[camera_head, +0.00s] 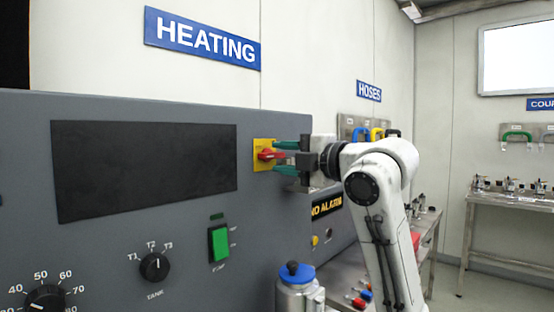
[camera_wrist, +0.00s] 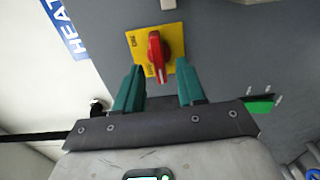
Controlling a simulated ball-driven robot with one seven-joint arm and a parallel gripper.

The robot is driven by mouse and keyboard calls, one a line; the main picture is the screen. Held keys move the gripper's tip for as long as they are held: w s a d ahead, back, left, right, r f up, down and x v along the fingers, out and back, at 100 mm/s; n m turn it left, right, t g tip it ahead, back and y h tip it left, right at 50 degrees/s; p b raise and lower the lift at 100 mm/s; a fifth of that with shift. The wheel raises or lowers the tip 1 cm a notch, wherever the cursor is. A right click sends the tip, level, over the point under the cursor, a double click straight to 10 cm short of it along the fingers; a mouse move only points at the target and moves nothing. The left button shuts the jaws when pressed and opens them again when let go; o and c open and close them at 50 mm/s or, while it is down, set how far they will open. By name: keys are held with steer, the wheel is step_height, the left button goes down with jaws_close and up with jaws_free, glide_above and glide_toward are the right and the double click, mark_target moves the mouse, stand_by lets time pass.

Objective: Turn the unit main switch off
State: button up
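The unit main switch is a red rotary handle (camera_head: 268,155) on a yellow square plate (camera_head: 262,146), on the grey panel under the HEATING sign. In the wrist view the red handle (camera_wrist: 155,55) lies lengthwise up and down the picture, on the yellow plate (camera_wrist: 174,38). Small dark lettering on the plate is too small to read surely. My gripper (camera_head: 277,157) is at the switch with its teal fingers pointing at the panel. In the wrist view my gripper (camera_wrist: 160,68) is open, with the handle between its fingertips and a gap on each side.
The panel also has a black screen (camera_head: 146,170), a green switch (camera_head: 219,242), a tank selector knob (camera_head: 154,266) and a dial (camera_head: 45,299). A metal canister with a blue cap (camera_head: 297,272) stands in front. A bench with tools (camera_head: 510,199) is at the right.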

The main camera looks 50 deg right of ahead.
steer(key=s, duration=0.8)
steer(key=shift+s+b, duration=0.2)
steer(key=shift+b, duration=0.2)
steer(key=shift+d+f, duration=0.1)
